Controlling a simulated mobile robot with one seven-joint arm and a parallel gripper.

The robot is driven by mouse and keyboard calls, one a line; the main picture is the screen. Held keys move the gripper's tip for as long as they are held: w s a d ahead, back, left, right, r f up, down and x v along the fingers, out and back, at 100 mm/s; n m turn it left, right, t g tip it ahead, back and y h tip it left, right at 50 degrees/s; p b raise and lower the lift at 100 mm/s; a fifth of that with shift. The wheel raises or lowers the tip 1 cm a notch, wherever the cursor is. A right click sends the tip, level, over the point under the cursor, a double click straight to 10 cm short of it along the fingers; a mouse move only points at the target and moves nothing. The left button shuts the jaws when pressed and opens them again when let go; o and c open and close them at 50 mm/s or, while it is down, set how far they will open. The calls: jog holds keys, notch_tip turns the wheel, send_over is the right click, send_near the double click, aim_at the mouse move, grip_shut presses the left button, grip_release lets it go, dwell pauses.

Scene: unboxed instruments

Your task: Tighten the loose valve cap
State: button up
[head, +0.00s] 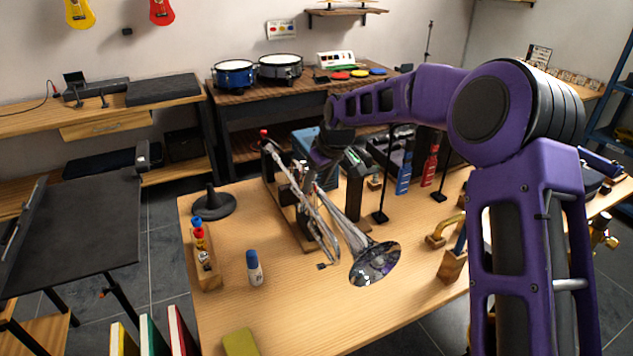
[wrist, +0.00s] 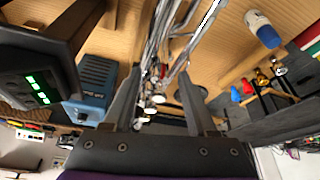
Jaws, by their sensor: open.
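A silver trumpet-like instrument rests on a wooden stand on the table; its bell (head: 375,264) faces the front right in the head view. Its silver tubing (wrist: 168,28) runs down between my fingers in the wrist view. Small round silver valve ends (wrist: 158,98) show near the finger bases; I cannot tell which cap is loose. My gripper (wrist: 159,76) is open, with its two dark fingers apart on either side of the valve area. I cannot tell whether either finger touches it. In the head view my gripper is over the instrument's back end, partly hidden by my arm.
A blue-capped white bottle (head: 254,268) and a wooden rack (head: 208,272) with coloured pieces stand front left. A dark device with green lights (wrist: 38,90) and a blue box (wrist: 96,84) stand close beside my gripper.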

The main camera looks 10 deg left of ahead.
grip_shut()
dwell(0.5)
jog(key=m, duration=0.2)
jog(key=m+t+h+b, duration=0.1)
jog(key=m, duration=0.1)
jog(key=m+b, duration=0.1)
jog(key=shift+s+a+m+h, duration=0.2)
jog(key=shift+a+m+h, duration=0.15)
jog(key=shift+m+h, duration=0.05)
jog(key=m+h, duration=0.1)
jog(key=m, duration=0.3)
jog(key=shift+a+t+h, duration=0.15)
jog(key=shift+t+h, duration=0.15)
jog(key=shift+h, duration=0.1)
jog(key=shift+a+m+h, duration=0.1)
jog(key=shift+m+h, duration=0.4)
jog(key=shift+m, duration=1.2)
